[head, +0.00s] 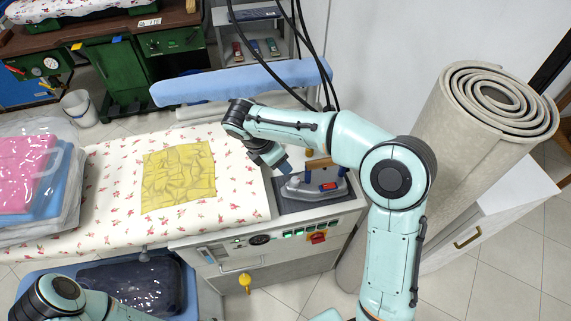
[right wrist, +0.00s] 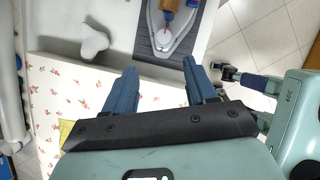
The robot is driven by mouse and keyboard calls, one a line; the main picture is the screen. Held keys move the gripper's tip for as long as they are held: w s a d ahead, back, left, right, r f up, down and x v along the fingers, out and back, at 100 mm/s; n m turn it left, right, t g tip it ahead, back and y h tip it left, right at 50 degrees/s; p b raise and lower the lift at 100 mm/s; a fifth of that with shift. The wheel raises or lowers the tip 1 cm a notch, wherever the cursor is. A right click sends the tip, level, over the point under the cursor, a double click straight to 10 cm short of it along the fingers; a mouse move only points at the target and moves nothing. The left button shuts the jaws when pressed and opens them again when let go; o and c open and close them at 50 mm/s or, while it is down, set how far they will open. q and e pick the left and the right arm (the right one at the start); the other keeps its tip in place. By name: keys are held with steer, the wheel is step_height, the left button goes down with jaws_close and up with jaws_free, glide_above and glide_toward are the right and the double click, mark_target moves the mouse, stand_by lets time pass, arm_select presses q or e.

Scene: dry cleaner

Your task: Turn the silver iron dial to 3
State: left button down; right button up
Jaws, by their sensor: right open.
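The silver iron (head: 302,190) sits on a dark ribbed rest (head: 290,207) at the right end of the ironing table. Its brown handle shows above the body, and a red part is on its side. No dial numbers are readable. My right gripper (right wrist: 160,80) is open and empty, apart from the iron. In the head view it (head: 284,168) hangs just left of the handle.
A yellow cloth (head: 178,178) lies on the floral ironing table (head: 110,180). A blue padded arm (head: 240,82) and dark hoses are behind the iron. A rolled carpet (head: 430,150) stands at right.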

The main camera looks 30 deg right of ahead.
mark_target(295, 179)
steer(key=x, duration=0.8)
steer(key=b+x, duration=0.1)
steer(key=x, duration=0.3)
steer(key=shift+s+f, duration=0.25)
steer(key=shift+s, duration=0.2)
steer(key=shift+d+f, duration=0.15)
steer(key=shift+f, duration=0.25)
arm_select(q)
steer(key=shift+s+f, duration=0.8)
steer(key=shift+s, duration=0.2)
arm_select(e)
steer(key=c, duration=1)
steer(key=shift+c, duration=0.2)
arm_select(q)
steer(key=shift+r, duration=0.15)
arm_select(e)
steer(key=shift+w+r, duration=0.1)
